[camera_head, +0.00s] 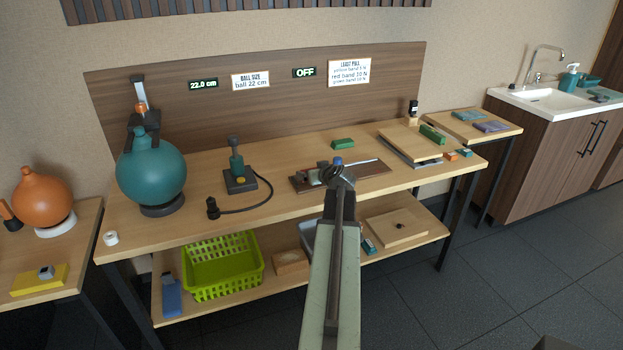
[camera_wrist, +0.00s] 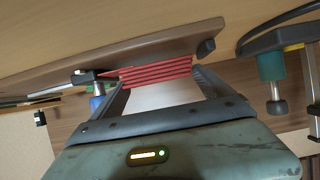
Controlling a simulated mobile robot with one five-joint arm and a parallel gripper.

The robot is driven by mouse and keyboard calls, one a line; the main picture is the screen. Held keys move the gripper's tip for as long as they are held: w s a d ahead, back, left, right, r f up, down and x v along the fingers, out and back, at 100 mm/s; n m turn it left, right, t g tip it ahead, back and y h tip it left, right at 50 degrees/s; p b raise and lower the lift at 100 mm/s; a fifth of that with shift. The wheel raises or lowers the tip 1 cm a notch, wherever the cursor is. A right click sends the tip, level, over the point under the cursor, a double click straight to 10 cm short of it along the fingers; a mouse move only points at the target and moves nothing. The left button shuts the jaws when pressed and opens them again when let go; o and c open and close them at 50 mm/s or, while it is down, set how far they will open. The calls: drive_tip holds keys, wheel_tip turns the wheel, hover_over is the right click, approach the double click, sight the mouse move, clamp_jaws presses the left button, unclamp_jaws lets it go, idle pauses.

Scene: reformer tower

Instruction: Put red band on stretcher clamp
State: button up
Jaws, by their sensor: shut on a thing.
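The red band (camera_wrist: 157,72), folded into several stacked layers, is held between the fingers of my gripper (camera_wrist: 158,85) in the wrist view. In the head view my gripper (camera_head: 337,174) is over the middle of the bench, at the dark stretcher board (camera_head: 375,170); my arm hides the band and part of the board. The likely stretcher clamp (camera_head: 322,166) is a small grey block at the board's left part. A blue knob (camera_head: 338,160) shows by my gripper, and a blue knob below a black piece (camera_wrist: 97,101) shows left of the band in the wrist view. Contact between band and clamp cannot be told.
A hand pump (camera_head: 238,172) with a hose and a teal ball (camera_head: 152,175) stand left on the bench (camera_head: 275,195). A green block (camera_head: 343,144) lies behind the board. A wooden platform (camera_head: 410,139) stands right. The lower shelf holds a green basket (camera_head: 222,265).

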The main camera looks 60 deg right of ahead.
drive_tip(key=shift+w+a+r, duration=0.1)
drive_tip(key=shift+a+r, duration=0.05)
drive_tip(key=shift+f+b, duration=0.6)
drive_tip(key=o, duration=1.1)
drive_tip(key=shift+a, duration=0.1)
drive_tip(key=shift+r, duration=0.15)
drive_tip(key=p+v, duration=0.2)
drive_tip(key=v, duration=0.2)
drive_tip(key=p+v, duration=0.2)
drive_tip(key=v, duration=0.2)
drive_tip(key=r+p+v, duration=0.1)
drive_tip(key=p+v, duration=0.1)
drive_tip(key=v, duration=0.2)
drive_tip(key=shift+p, duration=0.3)
